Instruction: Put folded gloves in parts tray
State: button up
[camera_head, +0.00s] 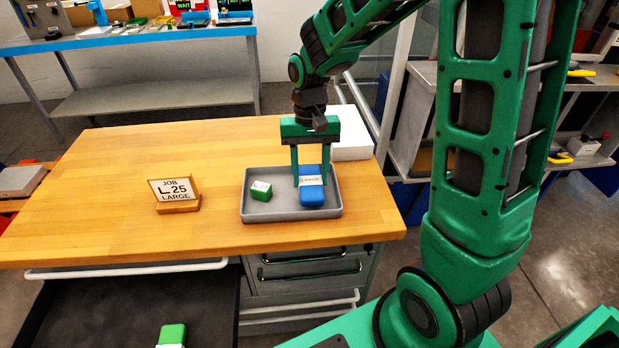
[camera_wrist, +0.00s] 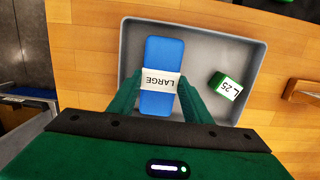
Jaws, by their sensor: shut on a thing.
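My gripper (camera_head: 311,180) points down over the tray and is shut on the gloves, with one green finger on each side of the band in the wrist view (camera_wrist: 159,88). Whether the gloves rest fully on the tray floor is hard to tell. A small green box (camera_head: 261,191) labelled L 25 in the wrist view (camera_wrist: 225,87) lies in the tray, apart from the gloves.
A sign (camera_head: 175,192) reading JOB L 25 LARGE stands left of the tray on the wooden table (camera_head: 110,180). A white box (camera_head: 352,135) is behind the tray. An open dark drawer below holds a green and white item (camera_head: 172,335). The table's left side is clear.

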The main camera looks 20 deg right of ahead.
aim_at(310, 176)
jog(key=shift+f, duration=0.8)
jog(key=shift+f, duration=0.1)
jog(key=o, duration=1.1)
jog(key=shift+c, duration=0.2)
notch_tip(310, 176, up, 12)
jog(key=w, duration=0.1)
jog(key=shift+w+d, duration=0.15)
jog(key=shift+d, duration=0.05)
jog(key=s+d+m, duration=0.1)
jog(key=s+d, duration=0.4)
jog(key=s, duration=0.3)
jog(key=s+d+f+t, duration=0.1)
jog(key=s+d, duration=0.4)
jog(key=s, duration=0.3)
jog(key=s+d+m, duration=0.1)
jog(key=s+d, duration=0.4)
jog(key=s, duration=0.3)
jog(key=shift+s+f+m, duration=0.25)
jog(key=shift+f+m, duration=0.05)
jog(key=shift+f, duration=0.05)
